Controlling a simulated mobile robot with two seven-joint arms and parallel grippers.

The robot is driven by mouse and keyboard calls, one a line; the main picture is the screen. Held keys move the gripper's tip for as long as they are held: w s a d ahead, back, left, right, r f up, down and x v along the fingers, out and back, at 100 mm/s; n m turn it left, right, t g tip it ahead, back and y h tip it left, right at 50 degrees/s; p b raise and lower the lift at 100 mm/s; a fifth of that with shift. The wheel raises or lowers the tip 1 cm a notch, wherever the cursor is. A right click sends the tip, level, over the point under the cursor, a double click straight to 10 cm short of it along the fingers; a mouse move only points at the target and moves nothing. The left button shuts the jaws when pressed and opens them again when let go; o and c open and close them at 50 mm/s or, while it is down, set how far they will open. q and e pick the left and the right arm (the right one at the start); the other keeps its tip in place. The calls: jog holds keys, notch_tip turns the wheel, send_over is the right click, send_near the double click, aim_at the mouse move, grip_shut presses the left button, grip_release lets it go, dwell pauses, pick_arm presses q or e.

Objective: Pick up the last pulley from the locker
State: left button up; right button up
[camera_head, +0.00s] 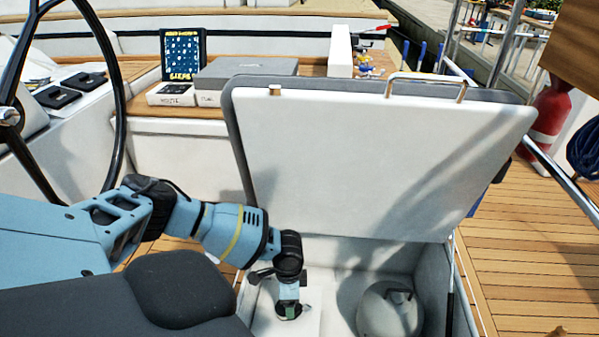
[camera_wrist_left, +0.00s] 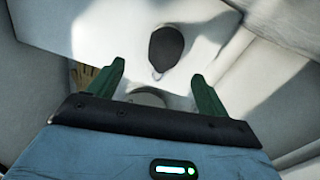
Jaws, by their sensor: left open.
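The locker (camera_head: 340,248) is open in the head view, with its white lid (camera_head: 370,165) raised. My left gripper (camera_head: 288,312) reaches down into its left part. In the left wrist view my left gripper (camera_wrist_left: 158,72) has its two green fingers spread apart, with nothing held between them. A dark oval thing, probably the pulley (camera_wrist_left: 167,45), lies on a white surface beyond the fingertips, apart from them. A small pale tip shows at its lower end. In the head view I cannot make the pulley out for sure behind the wrist. My right gripper is not in view.
A rounded grey-white object with a handle (camera_head: 390,309) sits in the locker's right part. The steering wheel (camera_head: 118,100) stands at the left. Boxes (camera_head: 245,75) rest on the bench behind the lid. Wooden deck (camera_head: 530,265) is clear at the right.

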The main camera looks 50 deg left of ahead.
pick_arm(q)
jog(key=shift+w+a, duration=0.1)
jog(key=shift+a, duration=0.15)
jog(key=shift+f, duration=0.95)
jog(key=shift+a+f+b, duration=0.1)
jog(key=shift+f+b, duration=0.9)
jog(key=shift+f, duration=2)
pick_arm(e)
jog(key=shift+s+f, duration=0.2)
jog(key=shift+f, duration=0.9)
pick_arm(q)
jog(key=c, duration=1.1)
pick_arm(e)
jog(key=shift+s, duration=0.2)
